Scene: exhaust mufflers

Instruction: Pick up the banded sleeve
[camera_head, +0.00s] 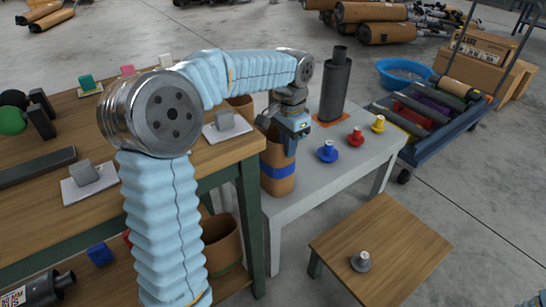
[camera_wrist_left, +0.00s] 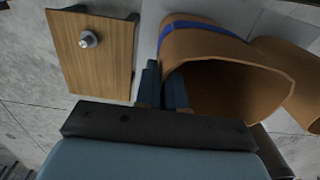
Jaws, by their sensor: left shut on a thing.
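The banded sleeve (camera_head: 278,183) is an open brown cardboard tube with a blue band, upright at the near left corner of the light grey table (camera_head: 345,160). My left gripper (camera_head: 292,128) reaches down to its top and is shut on its wall. In the left wrist view, the fingers (camera_wrist_left: 164,88) pinch the rim of the sleeve (camera_wrist_left: 215,50), whose dark hollow opens toward the camera. I cannot tell whether its base touches the table. My right gripper is out of view.
A dark muffler (camera_head: 335,90) on an orange base and blue, red and yellow knobs (camera_head: 355,137) share the grey table. A small wooden table (camera_head: 400,240) holds a grey knob (camera_head: 361,262). A blue cart (camera_head: 445,140) stands right.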

